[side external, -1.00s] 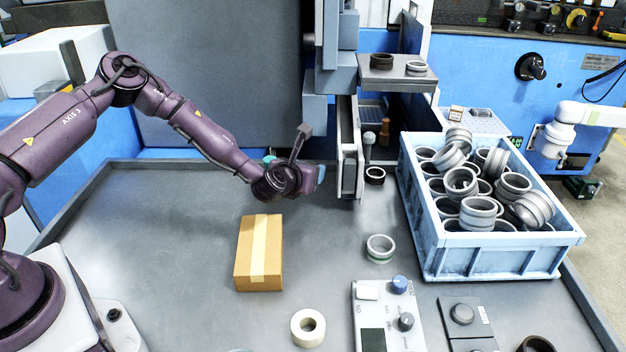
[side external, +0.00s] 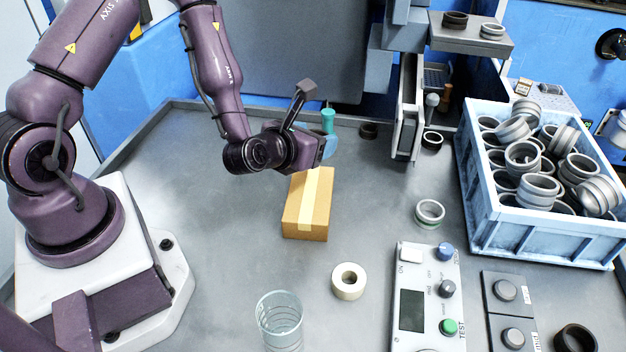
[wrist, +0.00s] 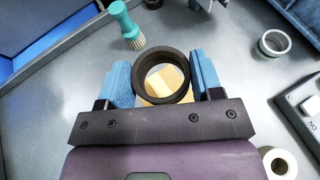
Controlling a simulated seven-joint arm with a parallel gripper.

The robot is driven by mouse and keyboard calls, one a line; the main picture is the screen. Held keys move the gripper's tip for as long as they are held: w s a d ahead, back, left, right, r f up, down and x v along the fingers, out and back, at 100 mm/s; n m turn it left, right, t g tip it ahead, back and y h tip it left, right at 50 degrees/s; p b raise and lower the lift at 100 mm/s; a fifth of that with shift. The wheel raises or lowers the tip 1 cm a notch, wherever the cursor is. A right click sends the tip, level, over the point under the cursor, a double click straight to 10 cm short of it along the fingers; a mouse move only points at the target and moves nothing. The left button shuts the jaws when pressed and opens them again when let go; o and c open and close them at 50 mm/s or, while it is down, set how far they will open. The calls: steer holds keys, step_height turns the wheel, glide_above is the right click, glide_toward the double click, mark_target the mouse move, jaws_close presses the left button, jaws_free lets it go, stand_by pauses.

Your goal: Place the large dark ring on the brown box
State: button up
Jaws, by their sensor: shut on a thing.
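My gripper (wrist: 163,82) has its blue fingers shut on a large dark ring (wrist: 137,82), one finger on each side, in the wrist view. The tan cardboard box (wrist: 160,98) with a pale tape strip shows through and below the ring. In the side view the box (side external: 318,205) lies on the grey table. My gripper (side external: 328,147) is above its far end there, with a gap in the picture between fingers and box. The held ring cannot be made out in the side view.
A teal brush (side external: 328,120) stands behind my gripper. To the right are a grey ring (side external: 429,213), a control panel (side external: 411,275) and a blue crate (side external: 540,242) of rings. A tape roll (side external: 348,282) and clear glass (side external: 280,318) stand in front. Table left of the box is clear.

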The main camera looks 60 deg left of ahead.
mark_target(310, 184)
steer(key=shift+a+f, duration=0.2)
steer(key=shift+f, duration=3.7)
steer(key=shift+s, duration=0.1)
steer(key=shift+f, duration=0.2)
steer(key=o, duration=1)
steer(key=shift+r, duration=0.1)
